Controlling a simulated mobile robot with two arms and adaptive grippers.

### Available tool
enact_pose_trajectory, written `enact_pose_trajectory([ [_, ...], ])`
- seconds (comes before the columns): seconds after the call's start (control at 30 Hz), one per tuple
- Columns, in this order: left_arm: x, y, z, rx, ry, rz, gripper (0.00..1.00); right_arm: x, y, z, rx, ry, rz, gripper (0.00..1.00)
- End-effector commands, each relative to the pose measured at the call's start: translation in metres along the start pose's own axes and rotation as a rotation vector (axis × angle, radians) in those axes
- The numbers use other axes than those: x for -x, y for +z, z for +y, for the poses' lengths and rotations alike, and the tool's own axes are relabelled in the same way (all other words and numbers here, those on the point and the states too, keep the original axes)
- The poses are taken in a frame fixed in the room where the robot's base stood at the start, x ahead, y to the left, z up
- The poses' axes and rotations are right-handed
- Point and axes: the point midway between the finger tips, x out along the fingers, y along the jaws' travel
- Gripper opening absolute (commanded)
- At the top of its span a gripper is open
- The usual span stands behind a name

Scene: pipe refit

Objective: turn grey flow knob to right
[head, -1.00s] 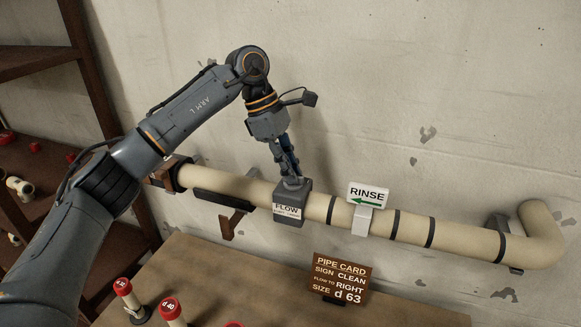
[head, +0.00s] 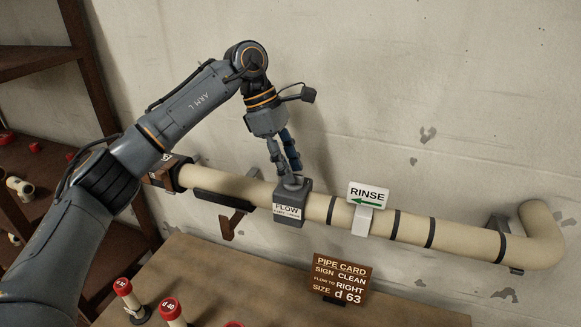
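The grey flow box (head: 289,212) with a white FLOW label sits on the cream pipe. The grey flow knob (head: 292,181) is on top of it, small and partly hidden by the fingers, so I cannot tell which way it points. I cannot tell whether a fingertip still touches the knob. The brown pipe card (head: 341,278) reads sign CLEAN, flow to RIGHT, size d 63. My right gripper is out of view.
A RINSE sign (head: 367,195) with a green left arrow stands on the pipe (head: 464,240) right of the flow box. Red-capped pieces (head: 123,287) stand on the wooden table (head: 215,270) below. A brown shelf (head: 95,90) is at the left.

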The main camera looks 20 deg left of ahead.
Motion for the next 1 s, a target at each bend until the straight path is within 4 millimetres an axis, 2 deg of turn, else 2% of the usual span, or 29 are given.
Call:
enact_pose_trajectory([
  [0.3,0.066,0.001,0.001,0.000,0.004,-0.001,0.35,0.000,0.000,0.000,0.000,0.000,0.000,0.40],
  [0.5,0.099,0.000,0.001,0.000,0.003,-0.001,0.35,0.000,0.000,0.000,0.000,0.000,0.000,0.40],
  [0.7,0.112,0.000,0.000,0.000,0.002,0.000,0.35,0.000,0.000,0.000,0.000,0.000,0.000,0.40],
  [1.0,0.112,0.000,0.000,0.000,0.001,0.000,0.35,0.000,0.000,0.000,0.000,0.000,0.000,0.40],
])
